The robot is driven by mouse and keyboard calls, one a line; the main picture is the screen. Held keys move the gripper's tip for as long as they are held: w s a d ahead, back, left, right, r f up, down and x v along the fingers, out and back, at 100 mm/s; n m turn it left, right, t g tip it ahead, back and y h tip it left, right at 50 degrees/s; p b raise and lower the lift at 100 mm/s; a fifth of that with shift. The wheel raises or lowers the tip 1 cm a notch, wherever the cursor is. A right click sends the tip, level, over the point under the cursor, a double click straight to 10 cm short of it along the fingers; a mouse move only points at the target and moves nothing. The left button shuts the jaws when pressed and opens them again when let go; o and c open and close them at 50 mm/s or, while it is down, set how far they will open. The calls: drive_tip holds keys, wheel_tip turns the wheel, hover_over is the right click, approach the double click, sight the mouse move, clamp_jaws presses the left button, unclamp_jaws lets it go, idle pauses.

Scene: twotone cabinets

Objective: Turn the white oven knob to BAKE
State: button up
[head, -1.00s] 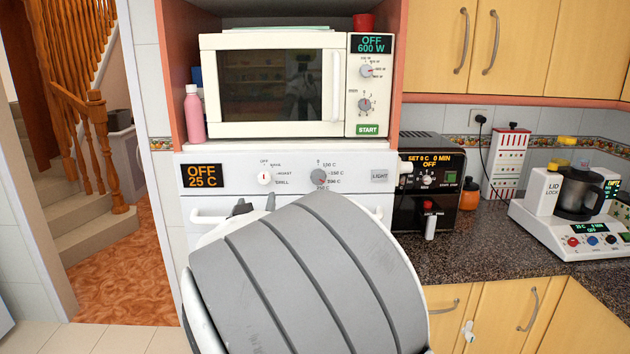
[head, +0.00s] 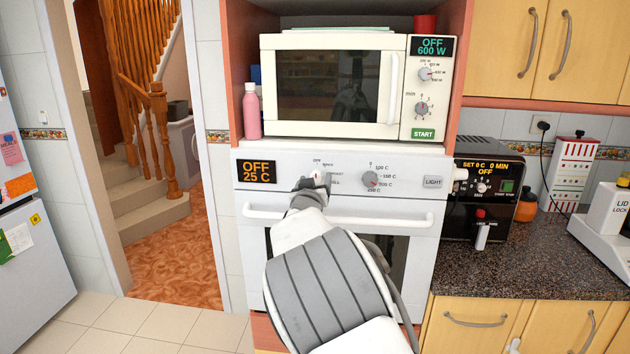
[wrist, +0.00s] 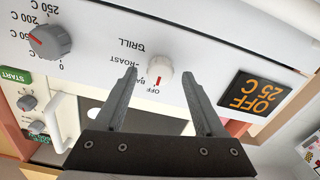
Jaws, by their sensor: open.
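The white oven knob (head: 318,177) sits on the oven's white front panel, right of the display (head: 256,172), which reads OFF 25 C. In the wrist view, which is upside down, the white knob (wrist: 160,82) has its red mark towards OFF. The BAKE label beside it is partly covered; ROAST and GRILL are legible. My gripper (head: 308,184) is at the panel by the knob. In the wrist view my gripper (wrist: 159,71) is open, with one finger on each side of the knob and a visible gap on both sides.
A grey temperature knob (head: 370,179) is right of the white one. The oven handle (head: 395,219) runs below. A microwave (head: 330,85) and a pink bottle (head: 251,112) stand above. A black toaster oven (head: 485,190) is on the right counter.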

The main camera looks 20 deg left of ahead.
drive_tip(key=shift+c, duration=0.4)
clamp_jaws()
drive_tip(key=shift+f+m, duration=0.1)
drive_tip(key=shift+m, duration=0.2)
drive_tip(key=shift+d+m+b, duration=0.1)
drive_tip(key=shift+m+b, duration=1)
drive_tip(key=shift+m, duration=0.1)
drive_tip(key=m+b, duration=0.2)
drive_tip(key=m, duration=0.2)
drive_tip(key=shift+m+b, duration=0.3)
drive_tip(key=shift+b, duration=0.05)
drive_tip(key=shift+o, duration=0.4)
unclamp_jaws()
